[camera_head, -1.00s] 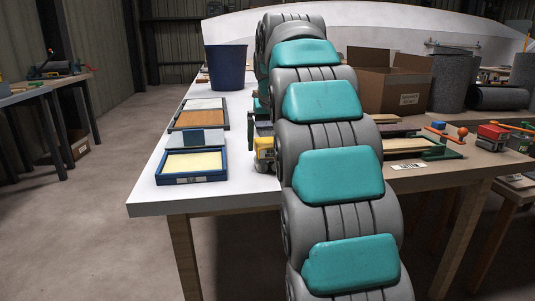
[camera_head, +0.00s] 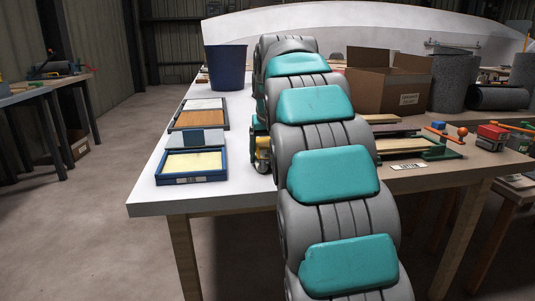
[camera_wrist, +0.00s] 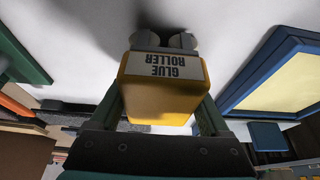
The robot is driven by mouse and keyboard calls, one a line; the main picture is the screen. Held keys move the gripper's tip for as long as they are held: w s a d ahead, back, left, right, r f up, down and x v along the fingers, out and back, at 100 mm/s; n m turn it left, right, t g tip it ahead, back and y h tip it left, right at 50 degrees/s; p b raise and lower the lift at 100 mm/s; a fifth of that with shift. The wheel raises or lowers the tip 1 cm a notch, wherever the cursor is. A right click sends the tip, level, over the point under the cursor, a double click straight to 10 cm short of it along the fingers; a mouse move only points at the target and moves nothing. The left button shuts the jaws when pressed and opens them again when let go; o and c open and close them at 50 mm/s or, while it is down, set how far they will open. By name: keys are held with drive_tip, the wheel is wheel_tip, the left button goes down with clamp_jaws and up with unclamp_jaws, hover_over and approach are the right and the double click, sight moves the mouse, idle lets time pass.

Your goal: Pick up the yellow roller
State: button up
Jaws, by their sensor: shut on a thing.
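The yellow roller (camera_wrist: 163,100) fills the middle of the wrist view, with a white label reading "GLUE ROLLER" and two grey rounded parts at its far end. My gripper (camera_wrist: 162,90) is shut on it, one green finger on each side. In the head view a small yellow part of the roller (camera_head: 263,155) shows beside my arm, over the white table (camera_head: 240,195). My arm hides the rest of it and most of the gripper. I cannot tell whether the roller touches the table.
Left of the roller are a blue tray with a pale yellow pad (camera_head: 192,178), a brown-topped tray (camera_head: 200,118) and a dark blue bin (camera_head: 226,68). A cardboard box (camera_head: 389,88) and stacked boards (camera_head: 395,135) stand right of my arm.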

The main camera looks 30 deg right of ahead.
sight(267, 140)
clamp_jaws()
drive_tip(key=shift+r, duration=0.2)
idle(0.4)
drive_tip(key=shift+r, duration=1.6)
drive_tip(key=s+a, duration=0.3)
drive_tip(key=s, duration=0.4)
drive_tip(key=s+a+r, duration=0.1)
drive_tip(key=s+a, duration=0.2)
drive_tip(key=s, duration=0.4)
drive_tip(key=shift+s+a+r+b, duration=0.15)
drive_tip(key=shift+s+r+b, duration=0.1)
drive_tip(key=shift+s+b, duration=0.15)
